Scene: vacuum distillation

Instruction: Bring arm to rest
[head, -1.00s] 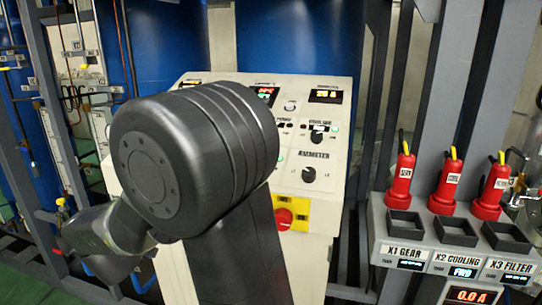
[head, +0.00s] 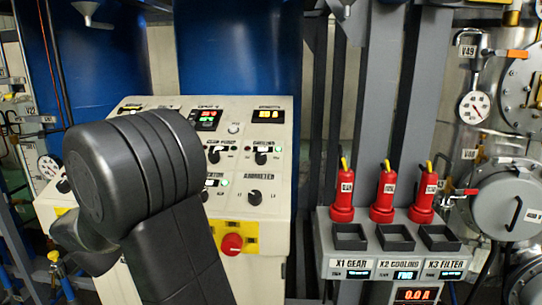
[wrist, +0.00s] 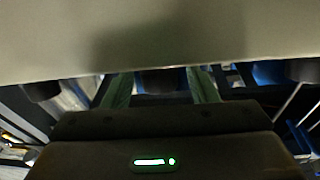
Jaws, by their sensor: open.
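My gripper (wrist: 160,92) shows in the wrist view as a dark body with a lit green light and two pale, slanted fingers spread apart. It is open, with nothing seen between the fingers. A broad pale surface (wrist: 160,35) fills the top of that view, close beyond the fingers; whether they touch it I cannot tell. In the head view my dark arm is bent in front of the control panel (head: 273,205), covering its left part. The gripper is hidden there.
Three red plugs (head: 383,195) stand behind dark square sockets (head: 397,238) on a grey unit to the right. The panel has knobs and a red button (head: 231,244). A steel vessel (head: 508,203) with a gauge (head: 474,107) and valves is at far right. Blue tanks stand behind.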

